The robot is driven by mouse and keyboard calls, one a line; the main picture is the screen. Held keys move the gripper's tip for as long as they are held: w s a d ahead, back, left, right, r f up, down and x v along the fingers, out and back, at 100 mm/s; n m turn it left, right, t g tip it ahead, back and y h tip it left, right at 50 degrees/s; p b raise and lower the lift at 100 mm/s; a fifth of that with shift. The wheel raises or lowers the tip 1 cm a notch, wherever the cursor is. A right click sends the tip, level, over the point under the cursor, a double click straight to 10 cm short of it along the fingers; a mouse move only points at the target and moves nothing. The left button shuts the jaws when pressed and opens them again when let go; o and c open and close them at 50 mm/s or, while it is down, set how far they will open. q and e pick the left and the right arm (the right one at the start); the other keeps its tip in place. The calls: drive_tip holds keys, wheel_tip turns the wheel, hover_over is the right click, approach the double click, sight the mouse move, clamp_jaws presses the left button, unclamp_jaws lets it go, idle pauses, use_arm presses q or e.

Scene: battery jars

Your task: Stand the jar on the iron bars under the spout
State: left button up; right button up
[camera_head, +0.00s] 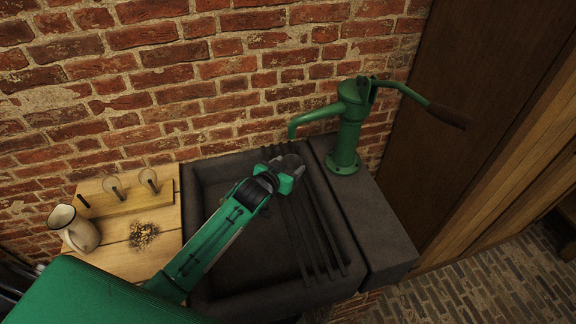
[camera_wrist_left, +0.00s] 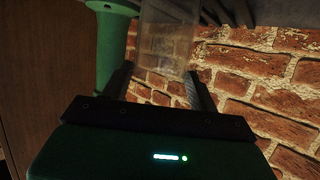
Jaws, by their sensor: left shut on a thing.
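My left gripper (camera_head: 288,168) reaches over the stone sink and is shut on a clear glass jar. The jar (camera_wrist_left: 166,36) shows in the left wrist view between the two dark fingers, with brick visible through it. In the head view my gripper largely hides the jar, so I cannot tell whether its base touches the bars. The green pump (camera_head: 349,128) stands at the sink's right, its spout (camera_head: 293,127) ending just behind my gripper. The iron bars (camera_head: 312,238) run front to back across the sink. My right gripper is out of view.
The dark stone sink (camera_head: 196,215) has an open basin left of the bars. A wooden counter (camera_head: 120,262) at the left holds a white jug (camera_head: 78,230), a wooden block with two clear round glass pieces (camera_head: 149,180), and a dark scattered heap (camera_head: 143,235). A brick wall stands behind.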

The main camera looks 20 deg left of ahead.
use_arm(q)
drive_tip(key=shift+f, duration=0.25)
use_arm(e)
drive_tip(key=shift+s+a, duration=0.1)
use_arm(q)
drive_tip(key=o, duration=1.2)
drive_tip(key=shift+o, duration=1.4)
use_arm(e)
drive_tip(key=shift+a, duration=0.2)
use_arm(q)
drive_tip(key=shift+r, duration=0.15)
drive_tip(key=shift+s, duration=0.3)
drive_tip(key=b+v, duration=0.2)
drive_tip(key=v, duration=0.9)
drive_tip(key=shift+s+r, duration=0.15)
drive_tip(key=shift+r, duration=0.05)
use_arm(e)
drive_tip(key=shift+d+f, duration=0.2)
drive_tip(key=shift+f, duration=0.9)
use_arm(q)
drive_tip(key=shift+a, duration=0.1)
